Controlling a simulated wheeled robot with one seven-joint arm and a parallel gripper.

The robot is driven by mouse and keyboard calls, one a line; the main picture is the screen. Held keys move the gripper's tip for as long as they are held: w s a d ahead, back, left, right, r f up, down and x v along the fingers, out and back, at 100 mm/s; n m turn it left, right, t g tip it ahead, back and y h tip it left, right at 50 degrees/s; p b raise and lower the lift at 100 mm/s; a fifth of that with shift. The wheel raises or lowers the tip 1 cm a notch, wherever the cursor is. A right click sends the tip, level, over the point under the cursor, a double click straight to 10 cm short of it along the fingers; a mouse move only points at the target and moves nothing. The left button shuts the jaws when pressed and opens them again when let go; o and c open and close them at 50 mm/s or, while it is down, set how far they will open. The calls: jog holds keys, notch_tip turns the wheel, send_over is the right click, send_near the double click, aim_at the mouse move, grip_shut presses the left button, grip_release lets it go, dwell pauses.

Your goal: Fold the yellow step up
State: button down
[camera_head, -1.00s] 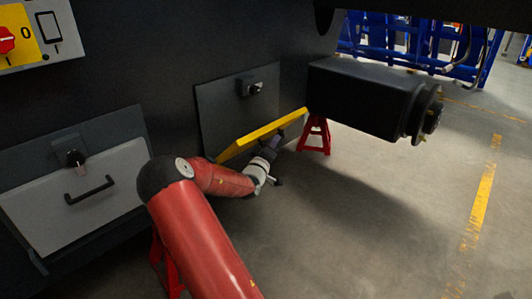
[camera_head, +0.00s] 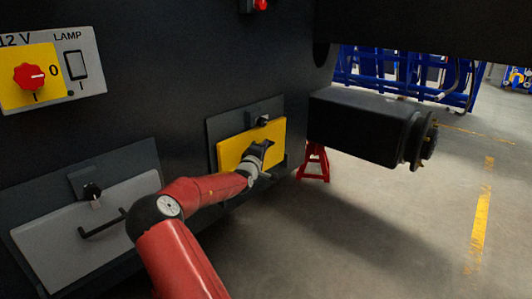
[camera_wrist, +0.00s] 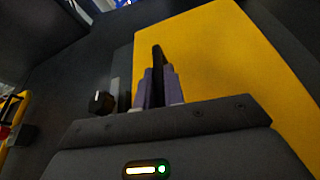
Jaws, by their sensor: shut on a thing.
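The yellow step (camera_head: 234,151) stands nearly upright against its dark backing plate (camera_head: 215,135) on the chassis side. It fills much of the wrist view (camera_wrist: 240,70). My gripper (camera_head: 264,150) is at the step's face, right of its middle. In the wrist view my two fingers (camera_wrist: 158,88) are shut on a dark handle (camera_wrist: 157,56) standing out from the yellow face. A black latch knob (camera_head: 263,121) sits on the plate just above the step's top edge; a dark knob (camera_wrist: 101,102) shows beside my fingers. Whether the latch holds the step cannot be told.
A grey panel (camera_head: 60,235) with a black handle and knob is at the lower left. A switch box (camera_head: 55,70) with a red knob is above it. A black axle housing (camera_head: 365,125) and a red stand (camera_head: 314,163) are at the right. The floor there is clear.

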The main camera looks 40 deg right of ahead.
jog(key=shift+w+r, duration=0.25)
jog(key=shift+r, duration=0.05)
jog(key=c, duration=1.5)
grip_release()
jog(key=shift+f, duration=0.15)
jog(key=shift+a, duration=0.1)
jog(key=v, duration=0.7)
jog(key=shift+s+a+b, duration=0.15)
jog(key=shift+a+b, duration=0.1)
jog(key=shift+b, duration=0.2)
